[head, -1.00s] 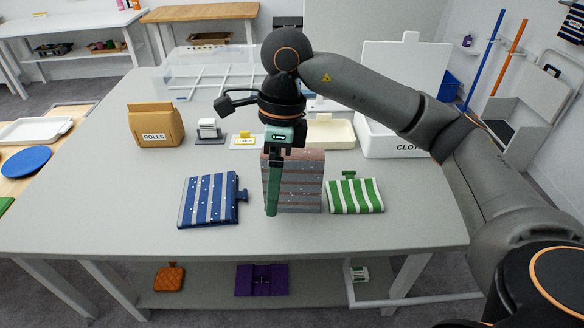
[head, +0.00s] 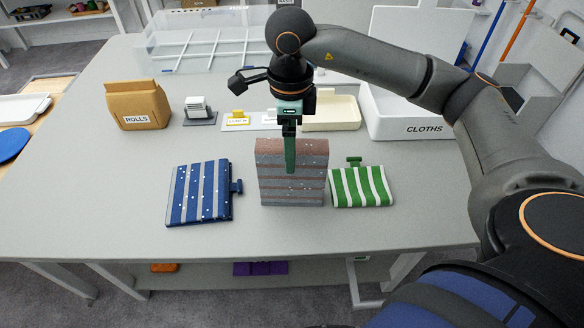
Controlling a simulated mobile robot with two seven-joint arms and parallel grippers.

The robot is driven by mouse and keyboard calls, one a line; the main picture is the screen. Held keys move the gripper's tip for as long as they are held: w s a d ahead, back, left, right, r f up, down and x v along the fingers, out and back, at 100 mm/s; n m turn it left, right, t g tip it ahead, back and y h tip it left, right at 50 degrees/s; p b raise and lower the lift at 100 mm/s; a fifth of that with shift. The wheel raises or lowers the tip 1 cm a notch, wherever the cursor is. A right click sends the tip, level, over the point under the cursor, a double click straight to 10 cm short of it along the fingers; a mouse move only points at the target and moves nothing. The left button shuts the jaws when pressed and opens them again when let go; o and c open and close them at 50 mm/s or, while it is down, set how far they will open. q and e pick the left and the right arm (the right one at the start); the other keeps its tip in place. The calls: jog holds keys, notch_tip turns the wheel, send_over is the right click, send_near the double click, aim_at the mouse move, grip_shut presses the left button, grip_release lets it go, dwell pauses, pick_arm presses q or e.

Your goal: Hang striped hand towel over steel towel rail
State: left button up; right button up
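A brown and grey striped, speckled cloth-like block (head: 310,183) stands near the middle of the table. A folded blue and grey striped cloth with pale dots (head: 200,193) lies left of it. A folded green and white striped cloth (head: 362,187) lies right of it. I cannot tell which is the hand towel. My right gripper (head: 290,170) points down at the brown block, with one green finger in front of its face. The other finger is hidden, so its opening and any grip are unclear. A pale bar (head: 354,283) shows below the front edge; I cannot tell whether it is the towel rail.
Behind stand a cardboard ROLLS box (head: 145,107), a small grey holder (head: 199,115), a cream tray (head: 335,115), a white CLOTHS bin (head: 425,115) and a clear divided bin (head: 205,45). The table's front area (head: 290,232) is clear.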

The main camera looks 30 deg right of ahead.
notch_tip(320, 180, down, 6)
jog(key=p, duration=0.1)
jog(key=shift+w+d, duration=0.15)
jog(key=shift+d, duration=0.1)
jog(key=c, duration=1.5)
